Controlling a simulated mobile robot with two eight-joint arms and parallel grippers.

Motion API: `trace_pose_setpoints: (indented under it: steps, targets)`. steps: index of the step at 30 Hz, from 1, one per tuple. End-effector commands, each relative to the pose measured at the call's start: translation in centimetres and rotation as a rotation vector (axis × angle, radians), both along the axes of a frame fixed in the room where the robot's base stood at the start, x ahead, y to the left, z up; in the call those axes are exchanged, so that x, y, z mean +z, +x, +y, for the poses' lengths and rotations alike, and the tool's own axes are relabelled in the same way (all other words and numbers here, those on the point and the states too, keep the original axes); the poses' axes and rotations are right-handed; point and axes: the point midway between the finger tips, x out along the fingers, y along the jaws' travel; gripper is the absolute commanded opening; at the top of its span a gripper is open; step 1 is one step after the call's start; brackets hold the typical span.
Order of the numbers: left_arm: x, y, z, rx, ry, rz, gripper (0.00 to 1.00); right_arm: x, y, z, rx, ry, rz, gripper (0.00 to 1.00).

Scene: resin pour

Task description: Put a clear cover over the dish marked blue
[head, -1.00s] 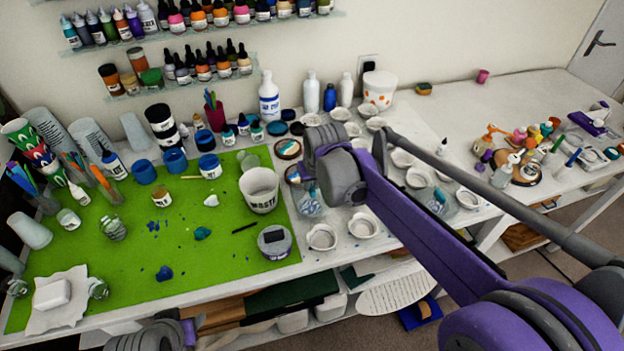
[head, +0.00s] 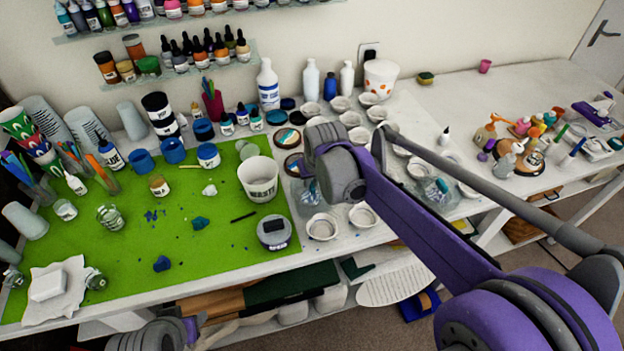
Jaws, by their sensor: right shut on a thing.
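My right gripper (head: 312,178) is over the table just past the right edge of the green mat. It points away from me, and my own wrist hides most of the jaws. It is shut on what seems to be a clear cover (head: 309,193), whose glassy edge with blue in it shows left of the wrist. I cannot tell whether it touches a dish. Another clear cover (head: 434,191) with teal inside stands among the dishes to the right. White dishes (head: 322,227) stand in rows. No blue mark can be made out.
A white waste cup (head: 259,180) and a round grey-lidded tub (head: 274,232) stand on the green mat (head: 120,265) close to my right wrist. Bottles (head: 269,85) line the wall. The table (head: 530,85) has free room at the far right.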

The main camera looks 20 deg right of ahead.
Motion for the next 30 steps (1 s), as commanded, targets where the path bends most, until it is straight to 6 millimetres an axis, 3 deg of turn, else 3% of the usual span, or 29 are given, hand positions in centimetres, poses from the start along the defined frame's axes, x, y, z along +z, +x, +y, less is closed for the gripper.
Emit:
trace_pose_setpoints:
  steps: [14,15,20,30]
  targets:
    - [-0.17,-0.07,0.00,0.000,0.000,0.001,0.49,-0.24,0.01,0.00,0.000,0.000,0.000,0.00]
    - [-0.17,-0.07,0.00,0.000,0.000,0.001,0.49,-0.25,0.00,0.00,0.000,0.000,0.000,0.23]
    - [-0.18,-0.06,0.00,0.000,0.000,0.001,0.49,-0.25,0.00,0.00,0.000,0.000,0.000,0.51]
    - [-0.14,-0.05,0.00,0.000,0.000,0.001,0.49,0.05,-0.11,0.00,0.000,0.000,0.000,0.51]
